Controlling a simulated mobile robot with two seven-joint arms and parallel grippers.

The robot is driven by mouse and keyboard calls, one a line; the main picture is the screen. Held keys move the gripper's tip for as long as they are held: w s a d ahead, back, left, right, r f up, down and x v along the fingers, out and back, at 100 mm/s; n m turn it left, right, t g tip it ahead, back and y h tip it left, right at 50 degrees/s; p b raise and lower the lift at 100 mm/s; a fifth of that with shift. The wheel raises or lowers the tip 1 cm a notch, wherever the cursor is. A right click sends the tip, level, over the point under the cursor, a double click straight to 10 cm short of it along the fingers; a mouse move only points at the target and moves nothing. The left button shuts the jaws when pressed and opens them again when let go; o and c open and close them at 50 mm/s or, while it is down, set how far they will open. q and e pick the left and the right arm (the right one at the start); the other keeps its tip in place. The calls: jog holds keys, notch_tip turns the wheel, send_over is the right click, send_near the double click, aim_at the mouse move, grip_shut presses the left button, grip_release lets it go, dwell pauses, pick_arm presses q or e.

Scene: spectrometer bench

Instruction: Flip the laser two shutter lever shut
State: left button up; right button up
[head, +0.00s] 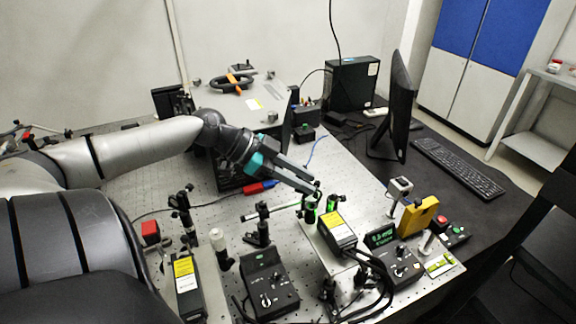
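Two black laser housings with yellow labels are on the perforated bench: one at front left (186,285) and one at centre right (336,232). Their labels are too small to read, so I cannot tell which is laser two. Small dark posts with green-lit parts (310,213) stand just behind the right housing. My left gripper (315,188) reaches in from the left, its long grey fingers pointing down and right, with the tips at a small dark piece above these posts. I cannot tell whether they touch it, or how far apart the fingers are. My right gripper is out of view.
Black control boxes (268,290) (402,266), a green-digit display (380,237) and a yellow block (418,216) crowd the front. Optics posts (262,228) stand left of the fingers. A monitor (392,110) and keyboard (458,168) are at right.

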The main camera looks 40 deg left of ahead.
pick_arm(q)
jog(key=shift+p+v, duration=0.4)
jog(key=shift+v, duration=1.35)
jog(key=shift+f, duration=0.1)
